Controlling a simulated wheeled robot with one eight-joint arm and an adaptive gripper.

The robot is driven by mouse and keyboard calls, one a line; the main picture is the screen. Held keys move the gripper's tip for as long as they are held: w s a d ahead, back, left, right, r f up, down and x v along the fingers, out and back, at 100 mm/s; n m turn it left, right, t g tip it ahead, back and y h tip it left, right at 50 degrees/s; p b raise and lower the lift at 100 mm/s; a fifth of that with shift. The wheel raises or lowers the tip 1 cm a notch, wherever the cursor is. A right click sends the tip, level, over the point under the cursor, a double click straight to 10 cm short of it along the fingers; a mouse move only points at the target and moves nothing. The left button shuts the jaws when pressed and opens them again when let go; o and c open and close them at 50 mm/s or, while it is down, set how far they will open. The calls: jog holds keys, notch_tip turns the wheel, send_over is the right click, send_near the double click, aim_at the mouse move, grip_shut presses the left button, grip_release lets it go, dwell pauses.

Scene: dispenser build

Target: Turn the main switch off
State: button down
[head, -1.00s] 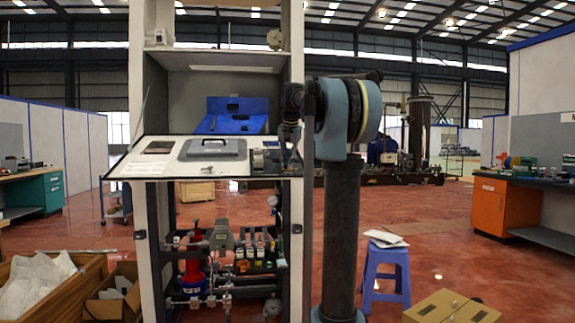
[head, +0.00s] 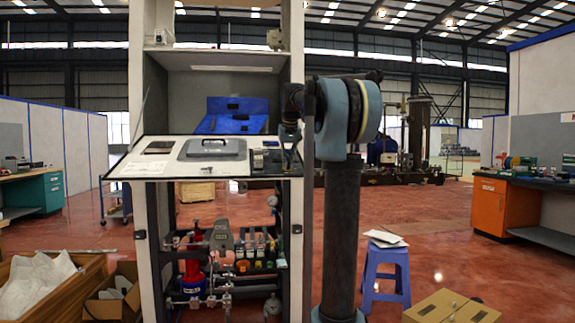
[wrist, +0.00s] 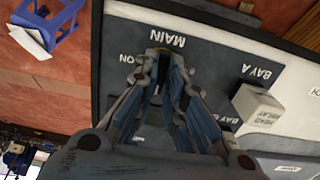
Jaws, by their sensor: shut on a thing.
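My gripper (wrist: 165,58) reaches down to the dark switch plate (wrist: 215,45) in the wrist view, just beside the printed MAIN label. Its fingers are shut on the main switch, which is mostly hidden between and under them, so its on or off position cannot be read. In the head view my gripper (head: 289,150) is at the right end of the sloping white panel (head: 150,169), where the switch is too small and covered to make out.
A pale block marked RELAY (wrist: 258,105) stands close to the right of my fingers, near the BAY A label. A grey lidded case (head: 212,149) lies mid-panel, and a blue open case (head: 237,115) stands behind. The cabinet's right post (head: 297,85) is close to my arm.

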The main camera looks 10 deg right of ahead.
dwell(0.3)
jog(key=c, duration=1.7)
grip_release()
jog(key=shift+r, duration=0.1)
jog(key=v, duration=1.1)
jog(key=shift+s+r, duration=0.15)
jog(key=shift+r, duration=0.2)
jog(key=shift+f, duration=0.1)
jog(key=s+f, duration=1.3)
jog(key=f, duration=0.4)
jog(key=s+f+g, duration=0.1)
jog(key=s+f, duration=1.2)
jog(key=f, duration=0.5)
jog(key=s+f+g, duration=0.1)
jog(key=s+f, duration=1.3)
jog(key=f, duration=0.3)
jog(key=shift+f, duration=0.4)
